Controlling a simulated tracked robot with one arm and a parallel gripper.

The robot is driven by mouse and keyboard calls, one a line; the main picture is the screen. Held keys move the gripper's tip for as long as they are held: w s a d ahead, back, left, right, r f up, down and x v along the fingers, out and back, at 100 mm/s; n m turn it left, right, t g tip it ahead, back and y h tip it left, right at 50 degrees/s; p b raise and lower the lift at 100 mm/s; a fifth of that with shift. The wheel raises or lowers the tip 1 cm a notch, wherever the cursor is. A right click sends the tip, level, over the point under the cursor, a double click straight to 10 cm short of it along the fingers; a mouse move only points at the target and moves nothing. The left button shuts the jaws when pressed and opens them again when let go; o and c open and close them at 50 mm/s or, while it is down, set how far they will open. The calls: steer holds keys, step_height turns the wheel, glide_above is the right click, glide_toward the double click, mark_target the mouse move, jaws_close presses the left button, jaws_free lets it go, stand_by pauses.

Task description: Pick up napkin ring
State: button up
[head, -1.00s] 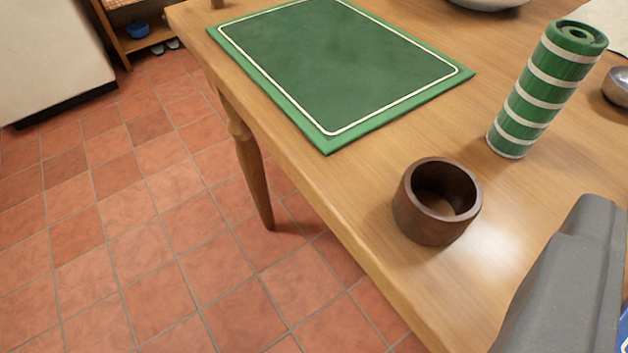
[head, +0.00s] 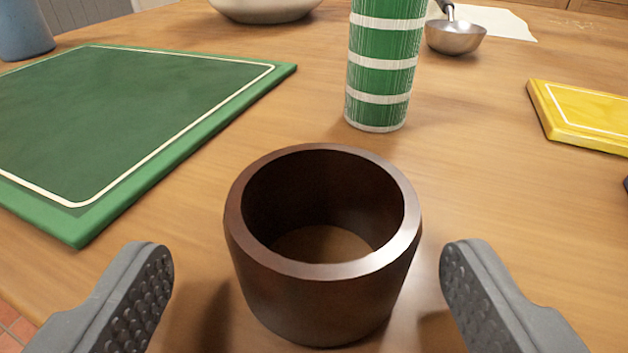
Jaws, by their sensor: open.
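The napkin ring (head: 322,300) is a dark brown wooden ring standing on the wooden table, its round opening facing up. It sits in the lower middle of the head view. My gripper (head: 308,275) is open, with one grey studded finger on the left of the ring and the other on its right. Both fingers are apart from the ring, with a gap on each side. Nothing is held.
A green and white striped cylinder (head: 383,65) stands just behind the ring. A green board (head: 120,120) lies at left, a yellow board (head: 590,118) at right. A metal ladle (head: 455,38) and a pale bowl (head: 265,8) are farther back. The table (head: 480,150) is clear around the ring.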

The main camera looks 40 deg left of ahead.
mark_target(318, 196)
steer(key=shift+r+b+x, duration=0.15)
steer(key=shift+b+x, duration=0.4)
steer(key=shift+x, duration=0.8)
steer(key=shift+r+b+x, duration=0.15)
steer(key=shift+b+x, duration=0.4)
steer(key=shift+x, duration=0.8)
steer(key=shift+w+d, duration=0.15)
steer(key=shift+w, duration=0.05)
steer(key=shift+c, duration=0.2)
steer(key=c, duration=1)
